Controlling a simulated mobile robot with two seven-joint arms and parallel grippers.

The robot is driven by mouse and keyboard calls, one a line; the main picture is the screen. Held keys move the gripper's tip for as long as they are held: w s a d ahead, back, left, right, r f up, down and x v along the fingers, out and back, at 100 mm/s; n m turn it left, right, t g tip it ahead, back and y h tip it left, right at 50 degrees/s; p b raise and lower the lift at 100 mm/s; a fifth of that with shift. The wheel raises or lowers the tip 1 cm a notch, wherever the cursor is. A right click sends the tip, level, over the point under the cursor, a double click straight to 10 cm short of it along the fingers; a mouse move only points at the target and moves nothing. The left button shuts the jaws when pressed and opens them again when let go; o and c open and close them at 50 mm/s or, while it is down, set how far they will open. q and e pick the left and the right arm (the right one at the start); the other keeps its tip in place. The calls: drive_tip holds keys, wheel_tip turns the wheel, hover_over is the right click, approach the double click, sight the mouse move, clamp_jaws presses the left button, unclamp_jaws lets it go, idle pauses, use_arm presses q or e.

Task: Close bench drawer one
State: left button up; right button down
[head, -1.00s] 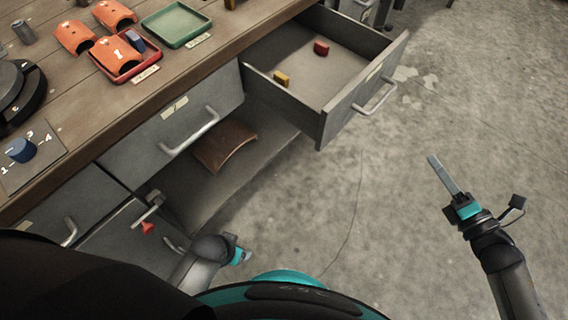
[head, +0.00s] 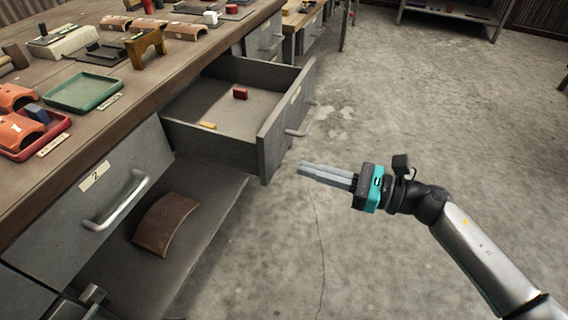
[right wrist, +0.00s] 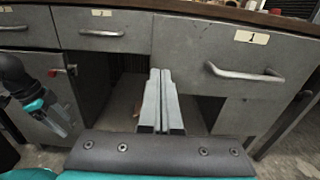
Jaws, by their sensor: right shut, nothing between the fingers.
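Bench drawer one (head: 275,145) stands pulled out from the bench in the head view, with a bar handle (head: 303,122) on its front. A red block (head: 240,93) and a yellow block (head: 207,125) lie inside. In the right wrist view the drawer front (right wrist: 190,50) carries a label "1" (right wrist: 251,37) and the handle (right wrist: 245,76). My right gripper (head: 302,170) is shut and empty, in front of the drawer and below its handle, apparently not touching. It also shows in the right wrist view (right wrist: 160,75). My left gripper (right wrist: 66,125) shows partly at the left there; its fingers are unclear.
Drawer two (head: 110,185) is shut, left of the open drawer. A brown curved tile (head: 166,223) lies on the shelf below. The bench top (head: 150,85) holds a green tray (head: 83,92) and several parts.

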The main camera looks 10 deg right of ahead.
sight(269, 159)
use_arm(q)
drive_tip(key=shift+w+r, duration=0.15)
drive_tip(key=shift+r, duration=0.5)
use_arm(e)
drive_tip(key=shift+x, duration=2.9)
